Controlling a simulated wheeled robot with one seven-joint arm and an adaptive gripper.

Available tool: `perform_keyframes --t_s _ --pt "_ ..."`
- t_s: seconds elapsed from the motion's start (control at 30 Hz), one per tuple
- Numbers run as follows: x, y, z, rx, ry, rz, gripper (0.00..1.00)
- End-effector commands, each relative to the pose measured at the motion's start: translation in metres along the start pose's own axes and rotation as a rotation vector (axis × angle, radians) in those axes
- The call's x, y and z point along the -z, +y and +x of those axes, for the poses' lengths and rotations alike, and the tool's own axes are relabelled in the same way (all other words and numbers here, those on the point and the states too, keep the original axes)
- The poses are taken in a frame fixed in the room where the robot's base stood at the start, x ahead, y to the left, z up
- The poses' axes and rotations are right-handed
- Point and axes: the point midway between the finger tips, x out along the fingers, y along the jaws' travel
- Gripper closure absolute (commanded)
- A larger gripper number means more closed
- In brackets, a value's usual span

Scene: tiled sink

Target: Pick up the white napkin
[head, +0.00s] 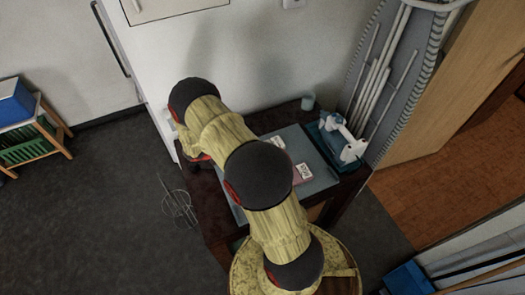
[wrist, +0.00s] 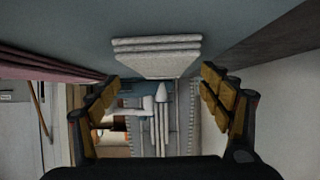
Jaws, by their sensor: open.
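A white folded stack of cloth (wrist: 156,48), which looks like the napkin, lies against the grey tabletop (wrist: 60,25) in the upper middle of the wrist view; that view appears upside down. My gripper (wrist: 161,78) is open and empty. Its two fingers stand apart to the left and right of the napkin's line, and the napkin is ahead of them. No contact shows. In the head view, my arm hides most of the gripper, and I cannot clearly pick out the napkin there.
The table's grey top (head: 318,147) carries a pink-and-white item (head: 302,174) and a small white item (head: 277,142). A teal container with a white object (head: 352,149) stands at its right edge. A cup (head: 308,102) is at the back by the wall. A wire stand (head: 180,207) stands left.

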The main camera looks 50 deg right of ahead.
Motion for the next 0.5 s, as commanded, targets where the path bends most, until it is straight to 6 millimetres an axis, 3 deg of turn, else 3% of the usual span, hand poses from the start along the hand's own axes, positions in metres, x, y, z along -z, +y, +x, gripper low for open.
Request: perform_keyframes --t_s 0.2,0.5 --pt "0.000 -0.001 0.030 -0.001 0.000 0.001 0.21" --pt "0.000 0.000 0.032 -0.002 -0.001 -0.003 0.19"
